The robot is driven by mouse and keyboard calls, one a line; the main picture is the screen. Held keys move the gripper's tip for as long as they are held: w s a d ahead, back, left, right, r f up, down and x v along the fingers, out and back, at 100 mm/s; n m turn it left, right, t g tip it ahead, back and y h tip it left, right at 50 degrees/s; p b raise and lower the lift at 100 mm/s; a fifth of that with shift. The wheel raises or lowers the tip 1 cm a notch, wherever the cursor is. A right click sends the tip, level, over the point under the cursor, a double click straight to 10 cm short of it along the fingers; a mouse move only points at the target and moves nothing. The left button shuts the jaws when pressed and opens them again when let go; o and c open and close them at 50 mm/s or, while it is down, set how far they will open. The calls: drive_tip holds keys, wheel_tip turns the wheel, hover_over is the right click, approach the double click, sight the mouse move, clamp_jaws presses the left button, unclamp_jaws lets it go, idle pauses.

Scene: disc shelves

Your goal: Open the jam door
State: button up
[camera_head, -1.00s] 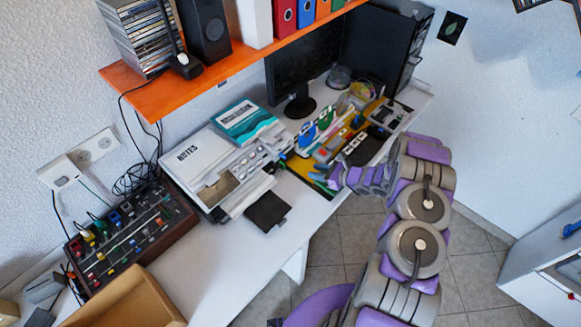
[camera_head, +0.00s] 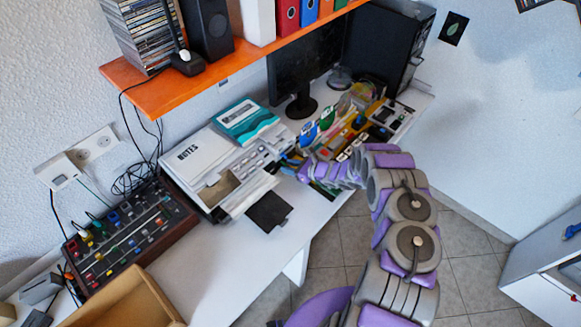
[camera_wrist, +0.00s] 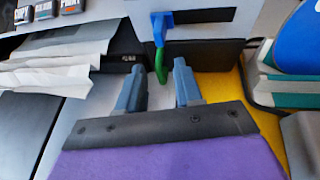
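The printer (camera_head: 212,167) stands on the desk, with a white lid marked NOTES. In the wrist view, a blue lever (camera_wrist: 159,25) with a green part (camera_wrist: 161,66) below it sits at a dark panel (camera_wrist: 205,53) on the machine's side. I cannot tell for certain which panel is the jam door. My gripper (camera_wrist: 159,80) is open. Its two grey-blue fingers stand on either side of the green part's lower end, and contact cannot be made out. In the head view, my gripper is by the printer's right side and its fingers are hard to make out.
Paper sheets (camera_wrist: 60,58) stick out at the left in the wrist view. A teal case (camera_head: 247,119) lies on the printer. A cluttered organizer (camera_head: 352,125) is close on the right. An orange shelf (camera_head: 225,65) overhangs the back.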

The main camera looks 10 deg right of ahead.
drive_tip(key=shift+a, duration=0.15)
drive_tip(key=shift+c, duration=0.7)
drive_tip(key=shift+d, duration=0.25)
clamp_jaws()
drive_tip(key=shift+a, duration=0.1)
